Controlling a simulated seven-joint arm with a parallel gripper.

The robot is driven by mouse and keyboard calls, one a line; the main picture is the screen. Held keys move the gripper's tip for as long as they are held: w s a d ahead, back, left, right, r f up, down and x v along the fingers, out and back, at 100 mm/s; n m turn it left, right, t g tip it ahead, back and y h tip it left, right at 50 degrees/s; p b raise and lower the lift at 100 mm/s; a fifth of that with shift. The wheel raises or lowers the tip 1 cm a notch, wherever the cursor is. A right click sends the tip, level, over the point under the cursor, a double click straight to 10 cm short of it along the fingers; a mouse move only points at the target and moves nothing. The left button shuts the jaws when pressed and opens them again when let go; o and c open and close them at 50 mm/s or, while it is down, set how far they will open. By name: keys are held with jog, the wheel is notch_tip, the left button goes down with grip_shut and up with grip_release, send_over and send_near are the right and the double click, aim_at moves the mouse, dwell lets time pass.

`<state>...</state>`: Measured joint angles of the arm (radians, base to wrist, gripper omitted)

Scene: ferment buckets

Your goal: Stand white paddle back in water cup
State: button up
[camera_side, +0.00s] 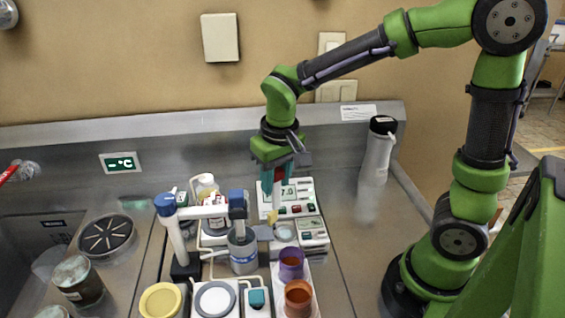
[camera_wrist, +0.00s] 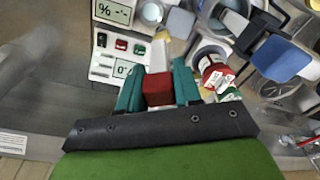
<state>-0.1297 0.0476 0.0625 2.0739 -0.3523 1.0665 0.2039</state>
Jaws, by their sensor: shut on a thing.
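My gripper (camera_side: 278,182) points down above the white instrument box at the back of the bench. Its teal fingers are shut on a red grip with a white part extending from it, which I take as the white paddle (camera_wrist: 157,56). In the wrist view the red grip sits between the fingertips (camera_wrist: 158,90). In the side view the paddle hangs upright or nearly so, its lower end hard to make out. A grey cup with a pale label (camera_side: 243,262) stands left of the gripper and nearer the camera. I cannot tell whether it is the water cup.
A blue-and-white stand (camera_side: 203,211) reaches over the grey cup. A purple cup (camera_side: 291,262) and an orange-brown cup (camera_side: 298,297) stand at the front. The instrument box (camera_side: 300,196) is under my gripper. A white bottle (camera_side: 377,155) stands at the back right. The bench right of the boxes is clear.

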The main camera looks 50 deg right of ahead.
jog(key=w+d+r, duration=0.1)
jog(key=w+d, duration=0.1)
jog(key=w, duration=1.1)
jog(key=shift+w+f, duration=0.15)
jog(key=shift+f, duration=2.45)
jog(key=shift+w+f, duration=0.1)
jog(key=shift+f, duration=2.5)
jog(key=o, duration=1.5)
jog(key=shift+d, duration=0.1)
jog(key=shift+o, duration=0.4)
jog(key=shift+d, duration=0.1)
jog(key=shift+r, duration=0.1)
jog(key=shift+r, duration=2.9)
